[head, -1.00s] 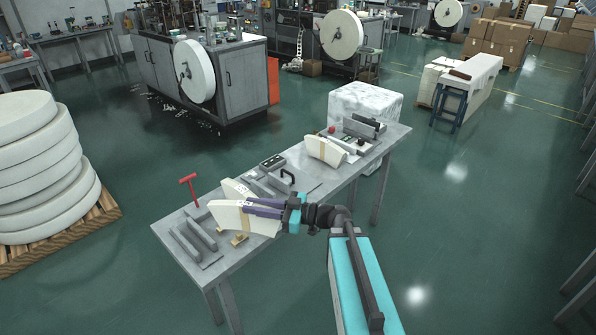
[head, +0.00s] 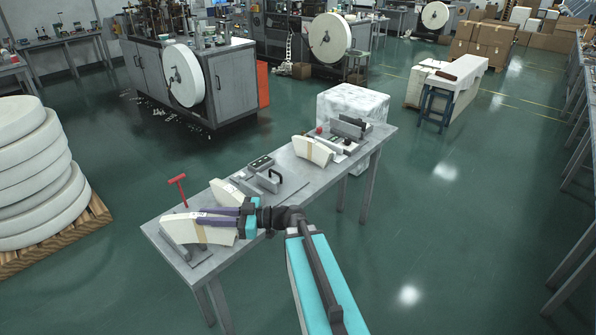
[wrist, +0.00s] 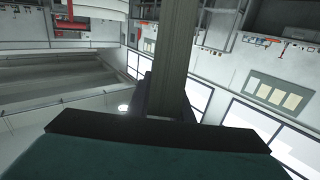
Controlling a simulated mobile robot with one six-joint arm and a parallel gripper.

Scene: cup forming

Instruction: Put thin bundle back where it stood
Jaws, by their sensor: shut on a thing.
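My gripper (head: 203,222) is shut on a cream, fan-shaped paper bundle, which I take to be the thin bundle (head: 181,231). In the head view it is at the near left end of the grey table (head: 233,250), over a rack of grey rails (head: 205,262). The bundle hides most of the rack, so I cannot tell whether it touches the rails.
A second cream bundle (head: 227,192) stands just behind my gripper. A third bundle (head: 313,151) stands farther right. A red T-handled tool (head: 178,187) stands at the left edge. A control box (head: 260,163) and a black-handled block (head: 268,180) are mid-table.

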